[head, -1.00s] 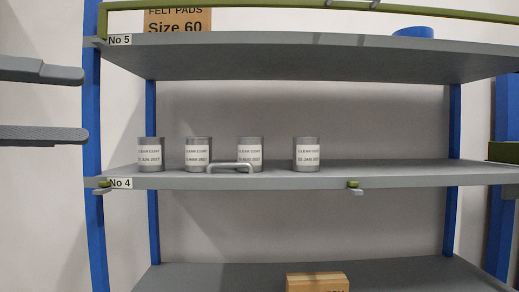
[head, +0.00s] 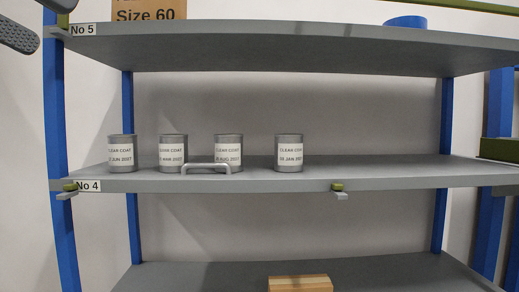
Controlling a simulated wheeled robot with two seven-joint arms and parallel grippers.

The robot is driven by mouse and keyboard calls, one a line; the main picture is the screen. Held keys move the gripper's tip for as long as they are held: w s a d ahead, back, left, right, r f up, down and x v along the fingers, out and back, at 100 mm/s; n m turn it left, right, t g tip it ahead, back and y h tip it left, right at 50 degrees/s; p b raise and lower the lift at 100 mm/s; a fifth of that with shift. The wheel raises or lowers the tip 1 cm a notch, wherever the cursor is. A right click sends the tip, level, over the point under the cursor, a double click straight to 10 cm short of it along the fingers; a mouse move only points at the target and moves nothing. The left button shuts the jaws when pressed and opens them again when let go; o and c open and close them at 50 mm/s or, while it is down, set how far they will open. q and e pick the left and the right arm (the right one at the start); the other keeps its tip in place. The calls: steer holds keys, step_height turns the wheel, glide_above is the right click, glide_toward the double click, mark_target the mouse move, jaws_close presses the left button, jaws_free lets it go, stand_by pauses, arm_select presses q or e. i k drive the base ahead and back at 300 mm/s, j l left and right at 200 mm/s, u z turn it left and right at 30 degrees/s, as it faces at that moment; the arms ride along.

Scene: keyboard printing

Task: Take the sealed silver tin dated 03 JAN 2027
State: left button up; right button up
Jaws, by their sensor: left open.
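Several silver tins with white CLEAR COAT labels stand upright in a row on shelf No 4. The rightmost tin (head: 289,153) has a label reading JAN; its day and year are too small to read surely. To its left are a tin marked AUG (head: 228,150), a tin marked MAR (head: 173,151) and a tin marked JUN (head: 121,153). The tins look closed, but their tops are barely visible. My left gripper (head: 52,26) is at the upper left corner, open and empty, well away from the tins. My right gripper is not in view.
A grey bar handle (head: 206,167) is in front of the MAR and AUG tins. Shelf No 4 (head: 390,172) is bare right of the JAN tin. Shelf No 5 (head: 300,45) is above, and a blue upright (head: 58,200) stands at the left.

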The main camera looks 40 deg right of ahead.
mark_target(288, 148)
steer(key=i+l, duration=0.1)
steer(key=l, duration=0.35)
steer(key=i+l, duration=0.15)
steer(key=l, duration=0.3)
steer(key=i+l, duration=0.1)
steer(key=l, duration=0.35)
steer(key=i+l, duration=0.15)
steer(key=l, duration=0.3)
